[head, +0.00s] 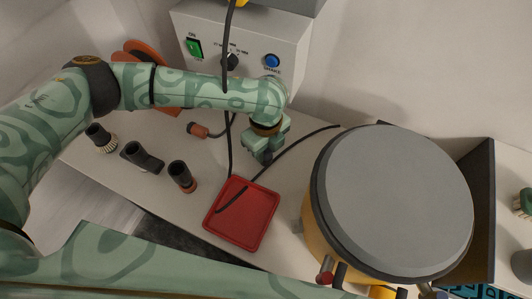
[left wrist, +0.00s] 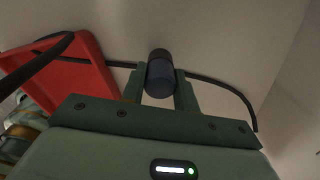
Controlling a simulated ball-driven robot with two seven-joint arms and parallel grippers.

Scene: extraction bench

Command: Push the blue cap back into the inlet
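My left gripper (head: 265,152) hangs over the bench between the control box and the grey-lidded drum. Its fingers are closed on both sides of a dark blue cylinder, which looks like the blue cap (head: 264,158). In the left wrist view the cap (left wrist: 160,73) sits between the fingertips of the left gripper (left wrist: 160,88), its dark end pointing away. My right gripper is not in view.
A red tray (head: 240,228) lies left of the drum, with a black cable (head: 290,143) across it. Dark nozzles (head: 180,175) stand at the left. The control box (head: 240,35) is behind, with a green switch (head: 194,47) and blue button (head: 272,61). A dark panel (head: 480,200) stands right of the drum.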

